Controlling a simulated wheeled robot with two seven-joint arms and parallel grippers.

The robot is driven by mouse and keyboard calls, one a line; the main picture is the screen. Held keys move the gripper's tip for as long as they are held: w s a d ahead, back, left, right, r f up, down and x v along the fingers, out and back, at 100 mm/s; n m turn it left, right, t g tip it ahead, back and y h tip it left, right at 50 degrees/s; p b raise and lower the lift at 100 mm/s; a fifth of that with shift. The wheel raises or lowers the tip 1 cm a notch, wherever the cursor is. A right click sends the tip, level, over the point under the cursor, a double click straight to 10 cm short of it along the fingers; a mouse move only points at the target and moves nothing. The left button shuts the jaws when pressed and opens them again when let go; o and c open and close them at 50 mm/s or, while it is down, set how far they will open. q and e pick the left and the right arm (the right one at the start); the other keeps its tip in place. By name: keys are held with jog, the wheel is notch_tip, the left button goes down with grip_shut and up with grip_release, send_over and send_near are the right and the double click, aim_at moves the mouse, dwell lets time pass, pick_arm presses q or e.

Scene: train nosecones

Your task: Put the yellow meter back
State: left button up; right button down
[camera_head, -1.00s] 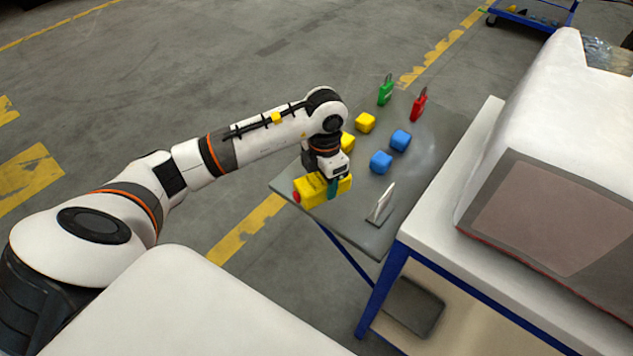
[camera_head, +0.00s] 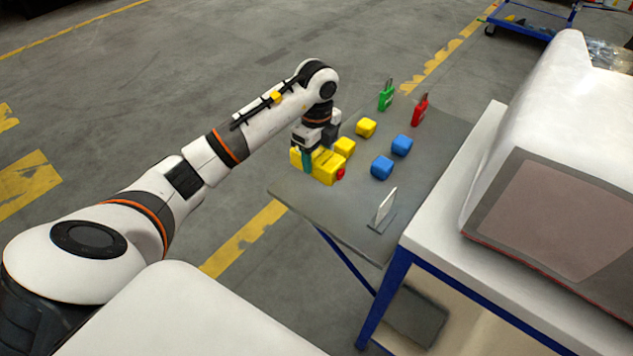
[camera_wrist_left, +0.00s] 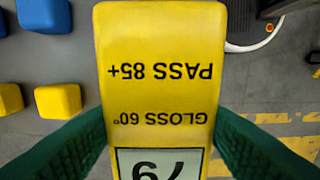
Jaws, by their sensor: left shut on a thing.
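The yellow meter (camera_head: 327,167) is a yellow block with a red end, held by my left gripper (camera_head: 310,160) over the left edge of the grey table (camera_head: 330,217). In the left wrist view the meter (camera_wrist_left: 160,60) fills the middle, with upside-down text "PASS 85+", "GLOSS 60°" and a display reading 79. The green fingers (camera_wrist_left: 160,145) stand on both sides of it, shut on it. Whether the meter touches the table cannot be told. My right gripper is not in view.
A white bench (camera_head: 470,200) with a large white nosecone (camera_head: 560,130) stands right. The table's front left is clear.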

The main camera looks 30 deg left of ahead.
aim_at(316, 154)
pick_arm(q)
notch_tip(316, 154, down, 7)
jog(key=shift+f+p, duration=0.15)
jog(key=shift+p, duration=0.2)
jog(key=shift+f, duration=0.1)
jog(key=shift+f, duration=0.1)
jog(key=o, duration=1.4)
jog(key=shift+c, duration=0.2)
jog(key=shift+r, duration=0.2)
notch_tip(316, 154, up, 12)
jog(key=shift+f+b, duration=0.1)
jog(key=shift+b, duration=0.7)
jog(key=shift+s, duration=0.1)
